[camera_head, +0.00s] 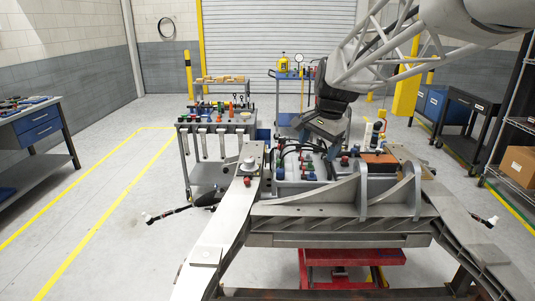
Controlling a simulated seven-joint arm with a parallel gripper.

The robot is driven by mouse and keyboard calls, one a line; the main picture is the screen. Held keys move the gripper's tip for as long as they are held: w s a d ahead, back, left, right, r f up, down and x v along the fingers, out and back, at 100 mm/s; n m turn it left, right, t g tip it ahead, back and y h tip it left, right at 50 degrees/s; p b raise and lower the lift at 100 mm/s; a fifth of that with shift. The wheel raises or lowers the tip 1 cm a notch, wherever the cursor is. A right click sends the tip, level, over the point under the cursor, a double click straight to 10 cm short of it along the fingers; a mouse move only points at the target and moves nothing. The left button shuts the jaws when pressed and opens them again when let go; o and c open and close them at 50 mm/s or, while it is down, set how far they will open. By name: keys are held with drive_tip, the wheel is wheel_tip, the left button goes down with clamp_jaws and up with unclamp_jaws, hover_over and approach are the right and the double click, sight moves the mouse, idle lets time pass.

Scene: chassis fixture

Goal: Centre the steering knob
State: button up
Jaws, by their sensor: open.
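The grey metal chassis fixture (330,225) stands in the middle of the head view. I cannot tell for sure which part is the steering knob. A round grey knob-like part (249,164) stands upright on the left rail, with a small red piece just below it. Several small red, blue and green caps sit on the grey block (300,172) in the middle of the fixture. My gripper (322,128) hangs from the upper right, above and behind this block, apart from it and to the right of the round part. It is open; its fingertips are small and dark here.
A tool cart (215,127) stands behind the fixture to the left, and a blue cart (290,92) farther back. A workbench (38,125) is at far left. Black hoses and upright curved brackets (362,195) rise from the fixture. Floor at left is mostly clear.

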drive_tip(key=w+a+f+m, duration=0.1)
drive_tip(key=w+a+m, duration=0.1)
drive_tip(key=w, duration=0.5)
drive_tip(key=w+a+f+m, duration=0.1)
drive_tip(key=w+a, duration=0.2)
drive_tip(key=w, duration=0.4)
drive_tip(key=m+g+y, duration=0.1)
drive_tip(key=m+y, duration=0.2)
drive_tip(key=m, duration=0.5)
approach(249, 159)
drive_tip(key=x, duration=0.2)
drive_tip(key=shift+w+a+f, duration=0.1)
drive_tip(key=shift+w+a, duration=0.05)
drive_tip(key=shift+w, duration=0.25)
drive_tip(key=shift+f, duration=0.15)
drive_tip(key=shift+x, duration=3.75)
drive_tip(key=shift+s, duration=0.15)
drive_tip(key=shift+c, duration=0.4)
drive_tip(key=c, duration=0.8)
drive_tip(key=shift+c, duration=0.2)
